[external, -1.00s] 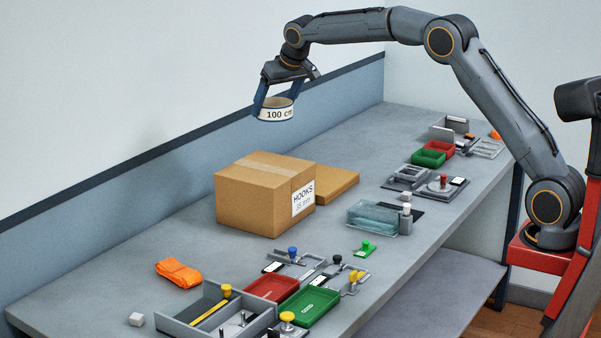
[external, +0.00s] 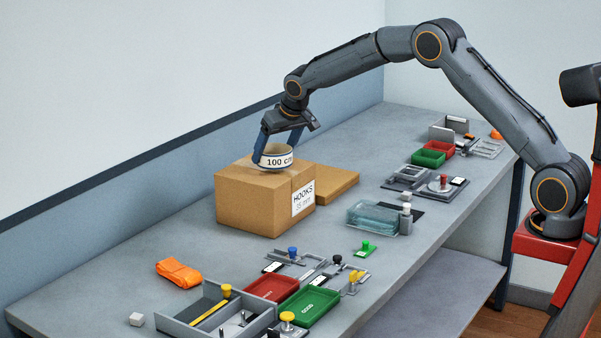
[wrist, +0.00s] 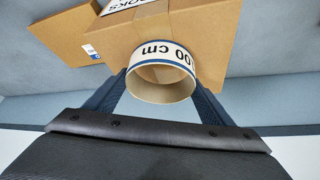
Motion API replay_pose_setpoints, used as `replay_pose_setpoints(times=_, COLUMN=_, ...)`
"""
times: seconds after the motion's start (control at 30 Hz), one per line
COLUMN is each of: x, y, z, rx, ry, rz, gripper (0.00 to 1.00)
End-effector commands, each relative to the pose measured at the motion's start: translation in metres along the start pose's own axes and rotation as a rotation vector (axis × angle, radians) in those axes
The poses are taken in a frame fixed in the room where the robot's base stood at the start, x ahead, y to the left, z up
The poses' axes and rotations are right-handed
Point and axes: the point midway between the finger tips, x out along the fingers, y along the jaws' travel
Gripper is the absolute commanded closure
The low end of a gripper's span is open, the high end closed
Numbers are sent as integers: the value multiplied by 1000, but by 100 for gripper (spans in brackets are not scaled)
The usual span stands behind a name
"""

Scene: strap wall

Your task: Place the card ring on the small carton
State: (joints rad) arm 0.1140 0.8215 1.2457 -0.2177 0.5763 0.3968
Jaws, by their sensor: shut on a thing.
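The card ring (external: 275,161), cream with a blue edge and "100 cm" printed on it, is between the two fingers of my gripper (external: 278,142). My gripper is shut on it. The small carton (external: 250,203), brown with a "HOOKS 35 mm" label, stands on the bench directly below. The ring is upright at the carton's top; I cannot tell whether it touches. In the wrist view the ring (wrist: 163,72) hangs between the blue fingers, with the carton (wrist: 205,30) behind it.
A flat brown box (external: 337,183) lies against the carton's right side. An orange strap bundle (external: 178,272) lies at the front left. Red (external: 271,288) and green (external: 308,304) trays and a clear bin (external: 372,217) stand nearer the front edge. The bench left of the carton is clear.

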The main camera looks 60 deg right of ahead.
Motion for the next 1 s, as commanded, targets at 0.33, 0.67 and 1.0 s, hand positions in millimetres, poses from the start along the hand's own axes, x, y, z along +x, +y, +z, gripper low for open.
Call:
replay_pose_setpoints(times=0.33, x=15, y=0, z=9, rx=1, ry=0, rz=-1, gripper=45)
replay_pose_setpoints(times=0.67, x=18, y=0, z=10, rx=1, ry=0, rz=-1, gripper=5)
replay_pose_setpoints(times=1.0, x=14, y=0, z=8, rx=1, ry=0, rz=0, gripper=5)
